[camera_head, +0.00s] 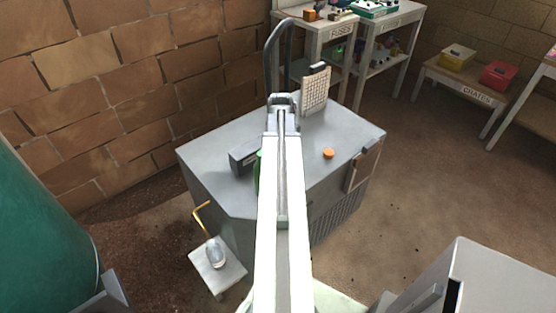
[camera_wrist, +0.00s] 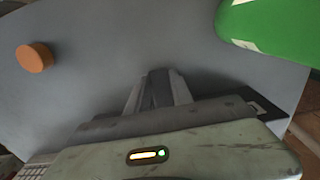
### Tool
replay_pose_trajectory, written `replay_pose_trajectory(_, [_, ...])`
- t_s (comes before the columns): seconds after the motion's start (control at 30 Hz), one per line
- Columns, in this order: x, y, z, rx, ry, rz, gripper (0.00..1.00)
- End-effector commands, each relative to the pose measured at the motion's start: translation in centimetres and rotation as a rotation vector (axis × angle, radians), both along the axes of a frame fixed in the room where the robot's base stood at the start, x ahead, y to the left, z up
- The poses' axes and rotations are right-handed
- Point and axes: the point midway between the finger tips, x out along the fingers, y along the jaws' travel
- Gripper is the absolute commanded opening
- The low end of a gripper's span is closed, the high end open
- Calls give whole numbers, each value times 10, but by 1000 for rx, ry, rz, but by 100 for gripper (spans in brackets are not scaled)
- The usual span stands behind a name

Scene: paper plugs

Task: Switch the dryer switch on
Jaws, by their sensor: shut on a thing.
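A grey cabinet (camera_head: 225,130), which looks like the dryer, stands in the middle of the head view. An orange round knob (camera_head: 328,153) is on its top; it also shows at the left in the wrist view (camera_wrist: 34,57). My gripper (camera_wrist: 157,80) is low over the grey top, its fingers close together on a small grey piece. I cannot tell whether this piece is the dryer switch. In the head view my own arm hides the fingertips. A dark grey box (camera_head: 243,158) sits on the top, left of my arm.
A bright green rounded object (camera_wrist: 275,28) is close to the gripper. A perforated board (camera_head: 315,93) stands at the cabinet's back. A small stool (camera_head: 230,274) with a glass vessel (camera_head: 216,254) is at front left. A brick wall is behind; open floor lies to the right.

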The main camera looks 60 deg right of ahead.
Motion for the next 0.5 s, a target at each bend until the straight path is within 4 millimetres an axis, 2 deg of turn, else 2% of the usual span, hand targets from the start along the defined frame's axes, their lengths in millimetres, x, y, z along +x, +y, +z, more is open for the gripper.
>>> replay_pose_trajectory(0.5, [1, 0, 16, -1, -2, 0, 8])
